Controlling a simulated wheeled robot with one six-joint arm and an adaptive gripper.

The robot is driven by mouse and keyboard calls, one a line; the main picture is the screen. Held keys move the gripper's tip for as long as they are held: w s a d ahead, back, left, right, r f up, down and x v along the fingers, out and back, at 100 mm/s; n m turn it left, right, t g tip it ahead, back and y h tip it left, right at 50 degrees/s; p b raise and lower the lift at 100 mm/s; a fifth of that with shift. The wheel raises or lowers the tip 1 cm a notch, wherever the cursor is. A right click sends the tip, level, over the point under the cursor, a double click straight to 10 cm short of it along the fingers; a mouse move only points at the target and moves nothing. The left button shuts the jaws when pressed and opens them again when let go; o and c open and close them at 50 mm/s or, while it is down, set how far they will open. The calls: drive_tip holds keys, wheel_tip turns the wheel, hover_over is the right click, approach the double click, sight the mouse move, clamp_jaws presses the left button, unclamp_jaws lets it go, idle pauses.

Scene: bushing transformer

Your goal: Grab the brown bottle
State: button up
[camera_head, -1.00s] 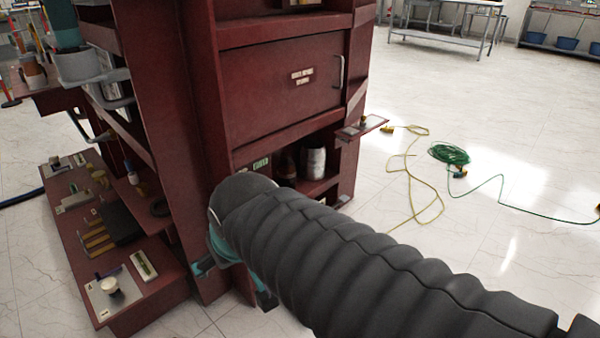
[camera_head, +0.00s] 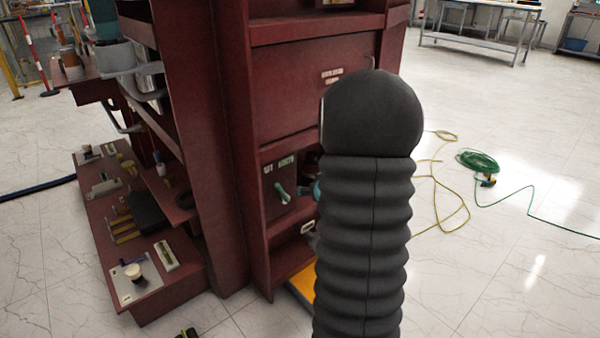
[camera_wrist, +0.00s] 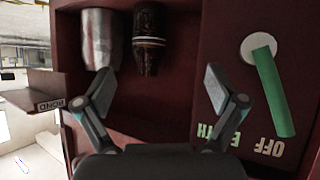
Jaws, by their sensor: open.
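The brown bottle (camera_wrist: 148,38) shows in the wrist view, dark and glossy with a pale band, inside a recess of the red cabinet. The wrist picture appears upside down. My gripper (camera_wrist: 157,82) is open, its two fingers spread wide apart. The bottle lies between and beyond the fingertips, nothing is held, and no contact shows. In the head view my arm's dark sleeve hides the bottle and most of the gripper.
A silvery can (camera_wrist: 100,40) stands close beside the bottle. A green switch handle (camera_wrist: 272,92) is on the panel on the other side. The cabinet (camera_head: 220,150) walls surround the recess. A small shelf (camera_wrist: 35,88) juts out. Open floor lies right of the cabinet.

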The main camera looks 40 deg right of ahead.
sight(313, 176)
drive_tip(key=w+d+f+t, duration=0.1)
drive_tip(key=w+d, duration=0.1)
drive_tip(key=w, duration=0.1)
drive_tip(key=w+d+f+t, duration=0.1)
drive_tip(key=w+d+f, duration=0.1)
drive_tip(key=w, duration=0.1)
drive_tip(key=w+d+f+t, duration=0.1)
drive_tip(key=w+d+f, duration=0.1)
drive_tip(key=w, duration=0.1)
drive_tip(key=shift+w+d+f, duration=0.15)
drive_tip(key=shift+w+d, duration=0.2)
drive_tip(key=shift+d, duration=0.05)
drive_tip(key=shift+p+x, duration=0.35)
drive_tip(key=shift+x, duration=2.35)
drive_tip(key=shift+s+d+f, duration=0.1)
drive_tip(key=shift+f, duration=0.05)
drive_tip(key=c, duration=1.4)
